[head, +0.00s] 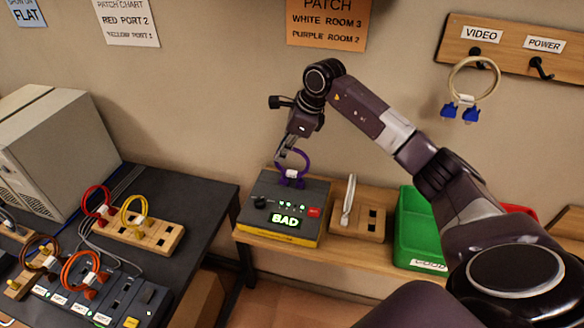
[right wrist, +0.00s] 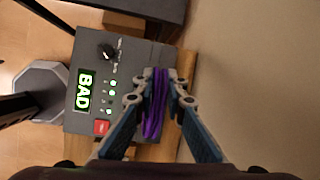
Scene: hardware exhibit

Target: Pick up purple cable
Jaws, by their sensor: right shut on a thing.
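The purple cable (head: 292,179) is a small loop with purple plugs, at the back edge of the tester box (head: 262,225) in the head view. The box's display reads BAD in green. My right gripper (head: 284,154) reaches down from above and is shut on the cable's loop. In the right wrist view the purple cable (right wrist: 153,118) runs between the two fingers of the right gripper (right wrist: 158,84). I cannot tell whether the plugs sit in the box. My left gripper is not in view.
Beside the box on the wooden shelf stand a wooden socket block (head: 360,222) and a green bin (head: 414,228). Red (head: 97,207) and yellow (head: 135,213) cables stand on the dark table at left. A pale cable with blue plugs (head: 469,85) hangs on a wall hook.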

